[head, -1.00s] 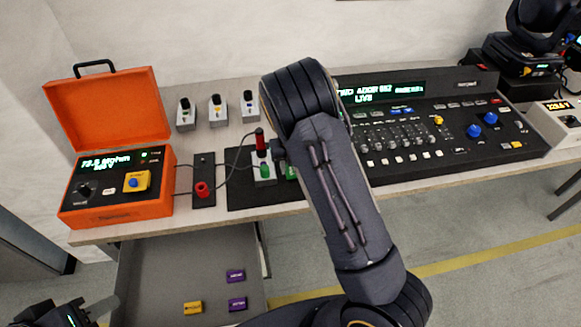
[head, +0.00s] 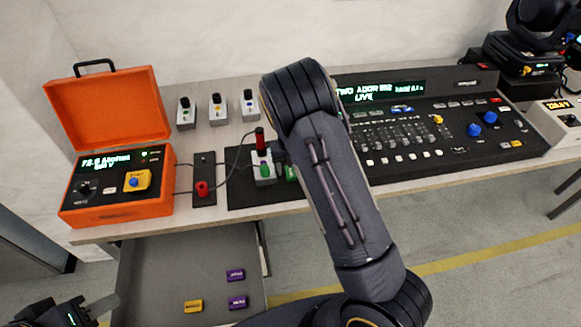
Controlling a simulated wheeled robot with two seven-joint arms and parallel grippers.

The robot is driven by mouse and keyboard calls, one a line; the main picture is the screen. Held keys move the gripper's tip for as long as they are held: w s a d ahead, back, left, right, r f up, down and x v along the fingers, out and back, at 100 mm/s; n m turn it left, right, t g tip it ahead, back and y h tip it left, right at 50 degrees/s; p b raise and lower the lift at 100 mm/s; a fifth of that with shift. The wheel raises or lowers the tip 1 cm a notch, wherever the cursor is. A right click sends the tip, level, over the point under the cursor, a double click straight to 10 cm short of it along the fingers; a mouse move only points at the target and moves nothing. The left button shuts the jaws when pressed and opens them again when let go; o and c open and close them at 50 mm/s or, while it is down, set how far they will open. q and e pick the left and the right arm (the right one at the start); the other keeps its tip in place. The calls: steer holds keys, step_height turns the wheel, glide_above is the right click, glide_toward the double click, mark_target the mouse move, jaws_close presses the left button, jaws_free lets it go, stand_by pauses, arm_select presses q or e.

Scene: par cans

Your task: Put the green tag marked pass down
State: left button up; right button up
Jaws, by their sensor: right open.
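A green tag (head: 291,173) shows only as a small piece at the left edge of my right arm. It appears to lie on the black mat (head: 240,196); its marking is hidden. My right gripper (head: 280,155) is mostly hidden behind its own forearm, just above and beside the tag. It is open, with only a dark bit of it showing. My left gripper (head: 98,310) is at the bottom left corner, cut off by the frame, away from the tag. Its jaw opening is not clear.
A grey block with a red post (head: 264,170) stands left of the tag. An orange case (head: 117,188), a black strip with a red plug (head: 203,180) and a mixing console (head: 430,125) are on the table. The open drawer (head: 165,265) holds yellow and purple tags.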

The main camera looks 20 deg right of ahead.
mark_target(290, 171)
step_height(290, 171, up, 11)
arm_select(q)
steer(key=shift+f, duration=0.15)
arm_select(e)
steer(key=s+a+r+m+t+y, duration=0.1)
steer(key=s+a+r+m+t, duration=0.1)
steer(key=s+m, duration=0.7)
steer(key=s+a+r+m+t+y, duration=0.1)
steer(key=s+r+m, duration=0.4)
steer(key=s+m, duration=0.5)
steer(key=s+a+r+m+t+y, duration=0.1)
steer(key=s+r+m, duration=0.3)
steer(key=s+m, duration=0.6)
steer(key=a+m+t, duration=0.1)
steer(key=m, duration=0.4)
steer(key=shift+s+a+m+t+y, duration=0.25)
steer(key=shift+a+m+t+y, duration=0.05)
steer(key=shift+m+t+y, duration=0.1)
arm_select(q)
steer(key=shift+c, duration=0.2)
arm_select(e)
steer(key=shift+r, duration=0.1)
